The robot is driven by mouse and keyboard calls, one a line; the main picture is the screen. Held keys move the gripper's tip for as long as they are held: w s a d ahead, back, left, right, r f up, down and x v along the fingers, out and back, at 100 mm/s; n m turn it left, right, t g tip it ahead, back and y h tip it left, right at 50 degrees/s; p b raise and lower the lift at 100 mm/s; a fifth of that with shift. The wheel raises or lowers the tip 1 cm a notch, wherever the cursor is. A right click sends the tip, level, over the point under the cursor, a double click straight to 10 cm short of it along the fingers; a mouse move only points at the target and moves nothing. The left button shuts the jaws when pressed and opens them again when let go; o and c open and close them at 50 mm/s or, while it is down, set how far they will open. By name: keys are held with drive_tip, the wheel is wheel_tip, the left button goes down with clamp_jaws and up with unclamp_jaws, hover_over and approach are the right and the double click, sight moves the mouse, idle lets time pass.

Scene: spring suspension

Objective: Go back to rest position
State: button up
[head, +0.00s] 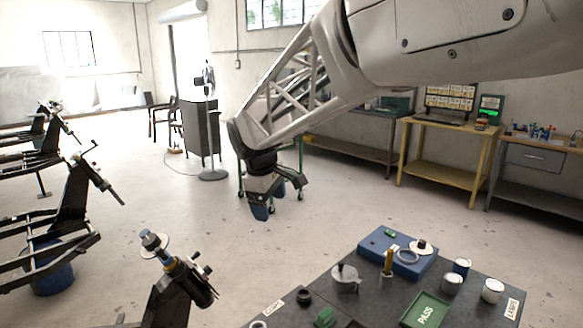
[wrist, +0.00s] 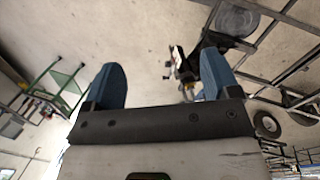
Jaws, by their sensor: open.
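My gripper (head: 262,212) hangs in mid-air over the floor in the head view, with its blue fingers pointing down. It is to the left of the dark worktable (head: 290,308) and apart from it. In the wrist view my gripper (wrist: 160,85) has its two blue fingers spread wide, with nothing between them. My arm reaches in from the upper right of the head view.
The worktable holds a blue tray (head: 372,240), a green PASS tray (head: 425,312), cups and small parts. A black suspension fixture (head: 165,290) stands at lower left, with several more frames behind it. Yellow bench (head: 430,176) and shelves line the back wall. Open floor surrounds my gripper.

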drive_tip(key=s+d+f+m, duration=0.2)
drive_tip(key=s+d+m, duration=0.2)
drive_tip(key=s+d, duration=0.4)
drive_tip(key=s+d+f+m+y, duration=0.1)
drive_tip(key=s+d+f+m, duration=0.2)
drive_tip(key=s+d, duration=0.4)
drive_tip(key=s+d+f+m, duration=0.2)
drive_tip(key=s+d+m, duration=0.4)
drive_tip(key=s, duration=1.2)
drive_tip(key=d, duration=0.2)
drive_tip(key=shift+d+f+t+y, duration=0.15)
drive_tip(key=shift+d+t+y, duration=0.15)
drive_tip(key=shift+d, duration=0.05)
